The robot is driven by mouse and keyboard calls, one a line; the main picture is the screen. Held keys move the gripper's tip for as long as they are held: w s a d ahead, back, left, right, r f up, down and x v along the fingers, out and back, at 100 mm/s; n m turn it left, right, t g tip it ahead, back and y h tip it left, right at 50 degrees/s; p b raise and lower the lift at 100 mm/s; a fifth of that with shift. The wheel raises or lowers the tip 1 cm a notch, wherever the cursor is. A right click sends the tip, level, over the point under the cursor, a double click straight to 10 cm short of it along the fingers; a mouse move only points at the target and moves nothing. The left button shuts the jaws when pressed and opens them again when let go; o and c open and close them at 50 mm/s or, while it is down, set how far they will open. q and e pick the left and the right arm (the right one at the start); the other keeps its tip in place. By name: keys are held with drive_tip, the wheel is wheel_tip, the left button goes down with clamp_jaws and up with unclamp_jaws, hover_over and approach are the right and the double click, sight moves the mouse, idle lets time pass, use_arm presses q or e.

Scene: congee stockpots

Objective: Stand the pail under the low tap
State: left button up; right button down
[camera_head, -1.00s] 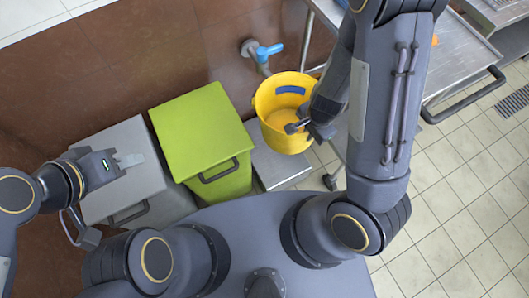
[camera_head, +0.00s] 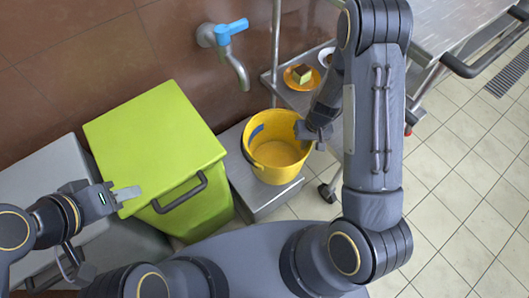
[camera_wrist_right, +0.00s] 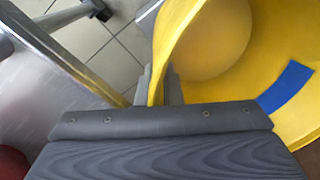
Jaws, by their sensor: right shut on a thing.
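The yellow pail (camera_head: 279,158) with a blue patch is upright over a low grey metal stand (camera_head: 238,170) in the head view. I cannot tell whether it touches the stand. The low tap (camera_head: 236,66) with a blue handle is on the brown wall; its spout end lies behind and left of the pail's rim in the picture. My right gripper (camera_head: 316,134) is shut on the pail's right rim. In the right wrist view, the pail's wall (camera_wrist_right: 187,30) passes between the fingers (camera_wrist_right: 158,88). My left gripper (camera_head: 122,196) appears over the green bin's edge; its opening is unclear.
A green lidded bin (camera_head: 155,135) and a grey bin (camera_head: 40,170) stand left of the stand. A metal trolley (camera_head: 440,30) at the right carries an orange plate (camera_head: 303,78) on a lower shelf. Tiled floor (camera_head: 450,210) is clear at the right.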

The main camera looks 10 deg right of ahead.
sight(275, 143)
drive_tip(key=w+a+f, duration=0.1)
drive_tip(key=w+a+f+b, duration=0.1)
drive_tip(key=w, duration=0.1)
drive_tip(key=w+a+f, duration=0.1)
drive_tip(key=w+a, duration=0.1)
drive_tip(key=shift+w+a+f+b, duration=0.1)
drive_tip(key=shift+w+b, duration=0.05)
drive_tip(key=shift+b, duration=0.2)
drive_tip(key=w+a+f, duration=0.1)
drive_tip(key=w+a+f+b, duration=0.1)
drive_tip(key=f, duration=0.1)
drive_tip(key=w+a+f+b, duration=0.1)
drive_tip(key=w+f, duration=0.1)
drive_tip(key=shift+w+a+f+b, duration=0.15)
drive_tip(key=shift+f+b, duration=0.25)
drive_tip(key=shift+f, duration=0.6)
drive_tip(key=shift+w+a+f+b, duration=0.15)
drive_tip(key=shift+f+b, duration=0.2)
drive_tip(key=shift+f, duration=0.7)
drive_tip(key=shift+f, duration=0.15)
drive_tip(key=c, duration=1.6)
unclamp_jaws()
